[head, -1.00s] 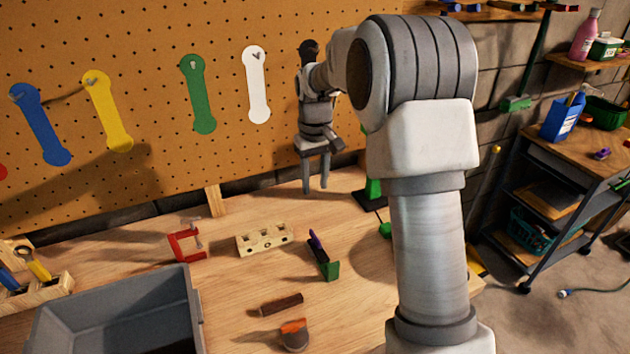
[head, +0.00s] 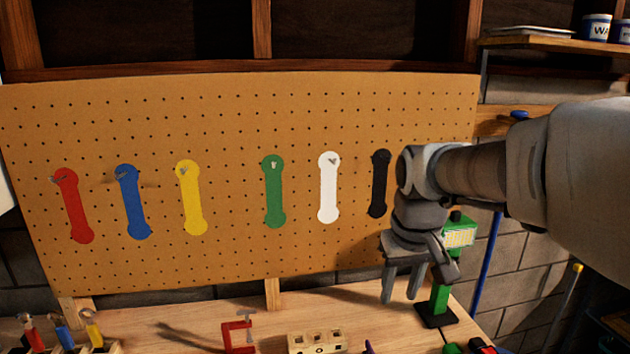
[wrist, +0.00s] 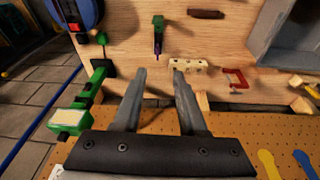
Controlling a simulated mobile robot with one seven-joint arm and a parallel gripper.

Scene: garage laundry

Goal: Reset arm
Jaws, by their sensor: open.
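My gripper (head: 403,284) is open and empty in the head view, fingers pointing down, above the right part of the workbench (head: 190,318) and in front of the pegboard (head: 250,120). In the wrist view my gripper (wrist: 158,75) shows its two fingers apart with nothing between them. Beyond the fingertips lie a wooden block with holes (wrist: 188,65) and a dark and green item (wrist: 158,35).
A green stand (head: 439,300) is close beside my gripper; it also shows in the wrist view (wrist: 90,95). A red clamp (head: 238,338) and the wooden block (head: 318,342) lie on the bench. Several coloured wrench-shaped pieces, including a black one (head: 379,184), hang on the pegboard.

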